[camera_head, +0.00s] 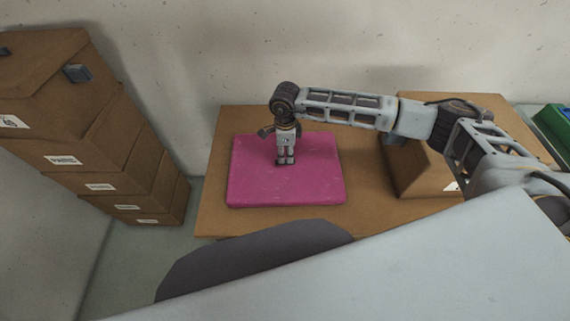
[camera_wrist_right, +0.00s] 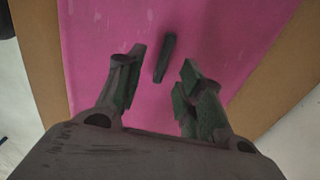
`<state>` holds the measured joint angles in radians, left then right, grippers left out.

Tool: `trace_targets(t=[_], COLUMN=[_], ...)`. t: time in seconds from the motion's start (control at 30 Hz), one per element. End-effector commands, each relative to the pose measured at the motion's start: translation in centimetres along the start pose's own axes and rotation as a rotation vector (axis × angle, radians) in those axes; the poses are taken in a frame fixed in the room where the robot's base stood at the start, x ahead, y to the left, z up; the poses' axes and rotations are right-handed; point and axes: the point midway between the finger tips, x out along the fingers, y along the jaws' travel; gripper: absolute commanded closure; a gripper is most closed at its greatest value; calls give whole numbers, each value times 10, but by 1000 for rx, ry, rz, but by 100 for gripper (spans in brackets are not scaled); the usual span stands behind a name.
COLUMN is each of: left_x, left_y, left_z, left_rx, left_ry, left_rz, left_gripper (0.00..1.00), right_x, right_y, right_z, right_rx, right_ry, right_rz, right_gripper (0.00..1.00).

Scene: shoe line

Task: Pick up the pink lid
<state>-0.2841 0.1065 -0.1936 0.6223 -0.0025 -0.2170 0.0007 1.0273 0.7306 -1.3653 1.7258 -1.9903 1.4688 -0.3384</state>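The pink lid (camera_head: 250,185) lies flat on the brown table, left of its middle. In the right wrist view the lid (camera_wrist_right: 220,40) fills most of the picture. A short dark bar (camera_wrist_right: 166,57), perhaps its handle, shows on it between the fingers. My right gripper (camera_head: 286,163) points down over the middle of the lid. In the wrist view its two fingers (camera_wrist_right: 160,80) stand apart, one on each side of the bar, with clear gaps. I cannot tell how high the fingertips are above the lid. My left gripper is not in view.
The brown table (camera_head: 215,215) has a bare strip left of the lid. A brown box (camera_head: 420,178) stands on its right part, partly behind my arm. Stacked brown boxes (camera_head: 110,160) stand at the left. A green container (camera_head: 553,122) is at the far right. A wall closes the back.

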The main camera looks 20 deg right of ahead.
Motion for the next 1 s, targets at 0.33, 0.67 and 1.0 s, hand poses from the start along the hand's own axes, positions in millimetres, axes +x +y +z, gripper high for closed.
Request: trace_targets(t=[0.33,0.67,1.0], left_x=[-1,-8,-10], left_y=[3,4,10], left_z=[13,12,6], left_rx=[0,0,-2], left_ry=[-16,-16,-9], left_rz=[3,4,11], left_gripper=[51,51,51], right_x=[1,26,52], right_y=[0,-4,-5], right_z=[0,1,1], right_rx=[0,0,1], right_ry=[0,1,1], right_rz=[0,1,-1], right_gripper=[62,62,62])
